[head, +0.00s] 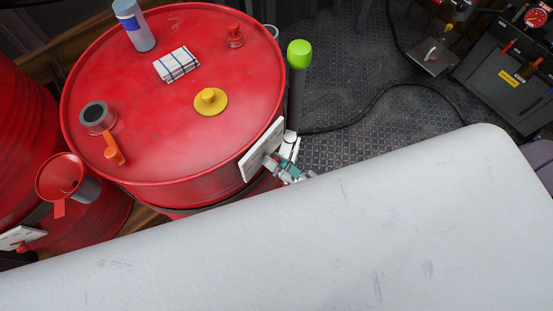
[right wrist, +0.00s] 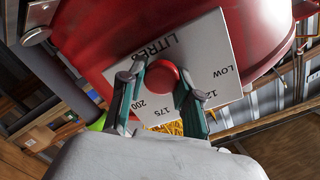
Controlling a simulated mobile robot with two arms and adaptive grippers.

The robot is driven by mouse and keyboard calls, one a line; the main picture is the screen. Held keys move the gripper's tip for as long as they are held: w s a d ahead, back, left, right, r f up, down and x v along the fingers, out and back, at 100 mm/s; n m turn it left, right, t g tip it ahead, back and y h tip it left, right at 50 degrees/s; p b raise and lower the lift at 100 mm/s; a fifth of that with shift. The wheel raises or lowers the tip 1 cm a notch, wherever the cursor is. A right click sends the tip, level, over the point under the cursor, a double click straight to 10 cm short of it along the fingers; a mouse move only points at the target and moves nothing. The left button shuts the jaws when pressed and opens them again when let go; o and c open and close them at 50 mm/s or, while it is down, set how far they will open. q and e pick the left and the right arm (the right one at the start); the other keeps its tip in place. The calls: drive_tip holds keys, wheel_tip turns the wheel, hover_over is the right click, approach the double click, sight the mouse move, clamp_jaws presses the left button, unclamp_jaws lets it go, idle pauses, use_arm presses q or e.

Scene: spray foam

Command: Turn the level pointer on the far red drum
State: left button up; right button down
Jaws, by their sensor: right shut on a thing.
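The large red drum (head: 150,140) stands upright in the head view. A white level plate (head: 254,152) is on its near right side. In the right wrist view the plate (right wrist: 222,62) reads LITRES and LOW with numbers, and a red pointer (right wrist: 166,72) sits in its middle. My right gripper (right wrist: 160,80) is shut on the red pointer, one finger on each side. In the head view the right gripper (head: 282,165) is at the plate. The pointer's exact reading is partly hidden by the fingers. My left gripper is not in view.
On the drum lid are a spray can (head: 134,26), a folded cloth (head: 177,65), a yellow cap (head: 210,101) and a red fitting (head: 234,37). A green-topped post (head: 299,56) stands close to my right gripper. Another red drum (head: 22,140) stands at the left.

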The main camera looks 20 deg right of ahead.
drive_tip(key=shift+m, duration=0.6)
drive_tip(key=c, duration=0.8)
unclamp_jaws()
drive_tip(key=v, duration=1.2)
drive_tip(key=shift+w+d+r, duration=0.1)
